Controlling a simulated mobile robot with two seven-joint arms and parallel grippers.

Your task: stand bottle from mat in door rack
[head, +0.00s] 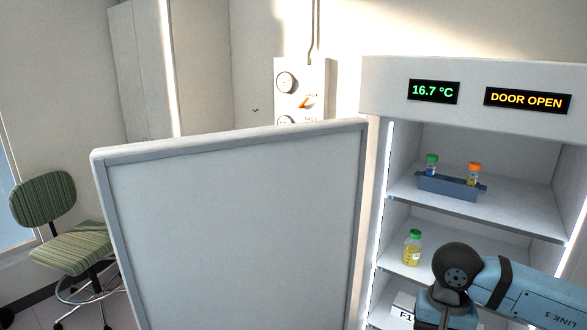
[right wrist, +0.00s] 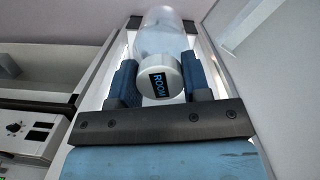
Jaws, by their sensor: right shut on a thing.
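The large pale door (head: 235,225) stands open left of the cabinet. I cannot make out a door rack or a mat. My left gripper is not in view.
The cabinet (head: 470,75) displays "16.7 °C" and "DOOR OPEN". Its upper shelf holds a blue rack (head: 448,187) with green-capped and orange-capped vials. A green-capped bottle of yellow liquid (head: 412,250) stands on the shelf below. A green chair (head: 60,235) is far left.

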